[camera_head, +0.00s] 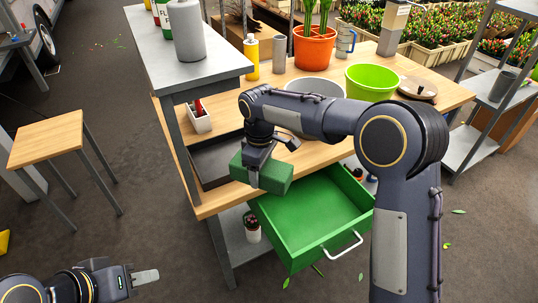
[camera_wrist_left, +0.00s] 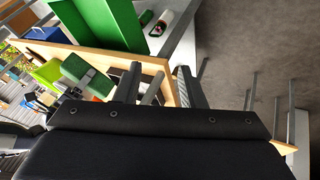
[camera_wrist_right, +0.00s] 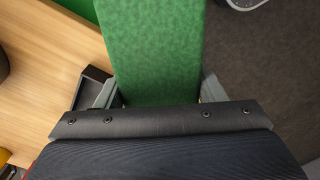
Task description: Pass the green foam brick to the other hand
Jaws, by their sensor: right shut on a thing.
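The green foam brick (camera_head: 277,177) is held above the front edge of the wooden workbench, beside the open green drawer. My right gripper (camera_head: 265,165) is shut on it. In the right wrist view the brick (camera_wrist_right: 150,50) runs up between the two fingers (camera_wrist_right: 157,92), one on each side. My left gripper (camera_head: 145,276) is low at the lower left, over the floor, well apart from the brick. In the left wrist view its fingers (camera_wrist_left: 160,88) stand apart with nothing held. The brick (camera_wrist_left: 85,72) shows at the upper left of that view.
The green drawer (camera_head: 345,215) is pulled out below the bench (camera_head: 218,198). A dark tray (camera_head: 205,165) lies on the bench. A grey shelf (camera_head: 225,62) stands to the left, with a wooden stool (camera_head: 45,138) beyond. The floor (camera_head: 130,235) between my left gripper and the bench is clear.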

